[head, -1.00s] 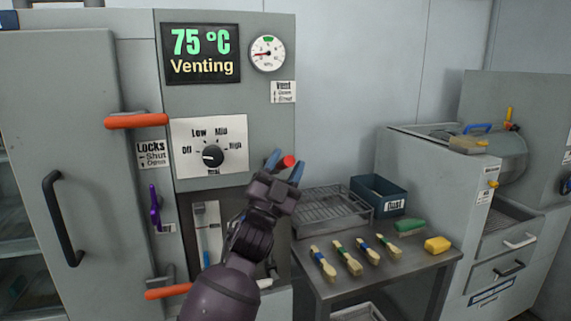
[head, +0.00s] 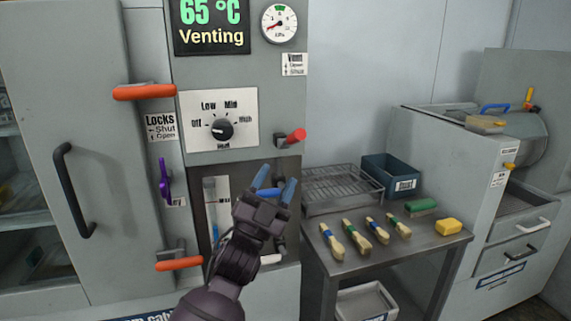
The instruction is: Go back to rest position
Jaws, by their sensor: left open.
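My left gripper (head: 273,188) is open and empty, with blue fingertips pointing up, in front of the lower recess of the grey press cabinet. It is below the red-tipped vent handle (head: 290,138) and apart from it. The display (head: 211,24) reads 65 °C and Venting. The gauge (head: 279,23) is beside it. The heat dial (head: 222,129) sits on a white plate. The orange upper lock handle (head: 144,92), orange lower lock handle (head: 180,264) and purple lever (head: 164,178) are on the cabinet front. My right gripper is not in view.
A metal table (head: 405,255) at the right bears a wire rack (head: 340,187), a blue bin (head: 392,176), several wooden brushes or spoons with coloured bands (head: 355,238), a green item (head: 421,205) and a yellow block (head: 448,227). A grey machine (head: 450,140) with drawers stands farther right.

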